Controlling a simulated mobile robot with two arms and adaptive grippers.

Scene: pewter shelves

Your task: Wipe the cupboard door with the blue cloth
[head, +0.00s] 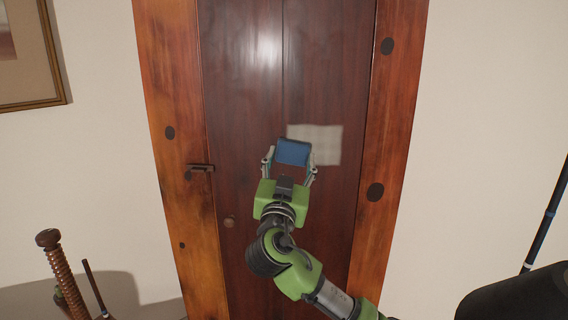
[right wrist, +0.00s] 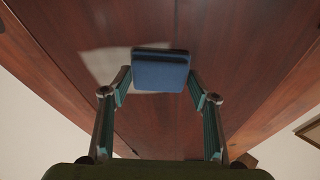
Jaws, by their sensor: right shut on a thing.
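The cupboard door (head: 325,80) is dark red-brown wood inside a lighter orange-brown frame. A pale, whitish patch (head: 325,143) is on the door, and it also shows in the right wrist view (right wrist: 105,62). My right gripper (head: 290,160) is in front of the door, just left of and below the patch. It is shut on the folded blue cloth (head: 292,152). In the right wrist view the cloth (right wrist: 160,72) sits between the fingertips, facing the door. I cannot tell whether the cloth touches the door. My left gripper is not in view.
A latch (head: 200,168) and a round knob (head: 229,222) are on the door's left side. A turned wooden post (head: 62,270) stands at the lower left. A framed picture (head: 35,102) hangs on the left wall. The wall at right is bare.

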